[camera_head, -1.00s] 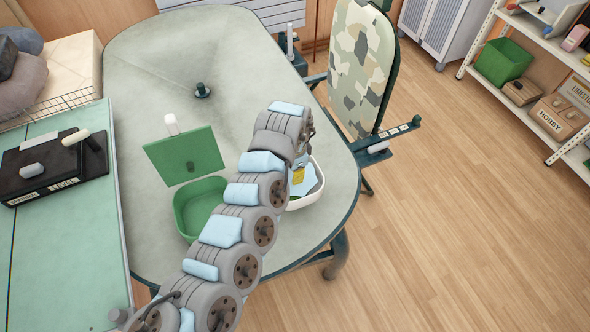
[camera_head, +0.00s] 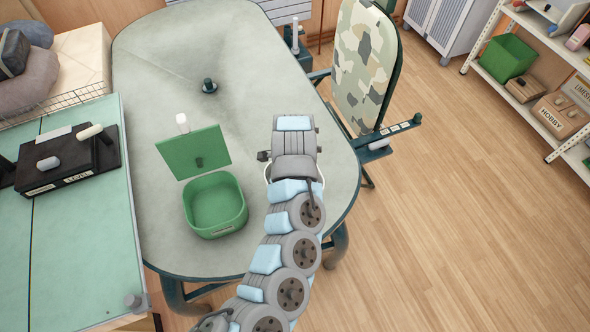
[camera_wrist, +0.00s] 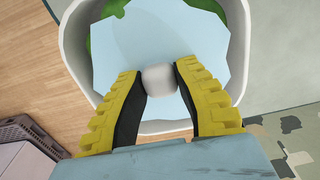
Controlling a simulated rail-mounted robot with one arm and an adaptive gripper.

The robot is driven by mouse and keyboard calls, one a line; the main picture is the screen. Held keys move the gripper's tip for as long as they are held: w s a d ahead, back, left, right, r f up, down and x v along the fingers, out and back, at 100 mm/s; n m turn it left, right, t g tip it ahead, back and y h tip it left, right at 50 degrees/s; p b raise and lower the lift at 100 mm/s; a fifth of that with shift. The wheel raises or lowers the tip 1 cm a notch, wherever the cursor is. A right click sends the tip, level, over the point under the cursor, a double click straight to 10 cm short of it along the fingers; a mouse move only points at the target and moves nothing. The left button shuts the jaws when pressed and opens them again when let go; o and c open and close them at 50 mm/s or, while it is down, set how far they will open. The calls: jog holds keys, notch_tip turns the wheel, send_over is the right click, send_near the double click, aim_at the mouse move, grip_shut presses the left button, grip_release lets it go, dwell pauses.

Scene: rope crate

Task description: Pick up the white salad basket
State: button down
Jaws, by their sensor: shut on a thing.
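The white salad basket (camera_wrist: 240,40) fills the upper middle of the wrist view. A white rim encloses a pale blue surface, with green patches at its upper edges. In the head view only slivers of its white rim (camera_head: 267,172) show around my wrist, above the right part of the table. My gripper (camera_wrist: 159,76) has yellow fingers with black pads, closed on a rounded white knob at the basket's middle. In the head view my wrist hides the fingers. I cannot tell whether the basket touches the table.
A green open tub (camera_head: 216,205) with its green lid raised stands left of my arm on the grey table (camera_head: 160,235). A small dark peg (camera_head: 209,87) stands farther back. A camouflage-covered chair (camera_head: 362,65) is at the right edge. Bare floor lies right of it.

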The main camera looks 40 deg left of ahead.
jog(key=shift+s+d+r, duration=0.2)
jog(key=shift+s+d, duration=0.2)
jog(key=shift+s, duration=0.3)
jog(key=shift+s+d+r, duration=0.3)
jog(key=shift+s, duration=0.3)
jog(key=shift+s+d+r, duration=0.3)
jog(key=shift+s+d, duration=0.05)
jog(key=shift+s, duration=0.3)
jog(key=shift+s+d+r, duration=0.3)
jog(key=shift+s, duration=0.3)
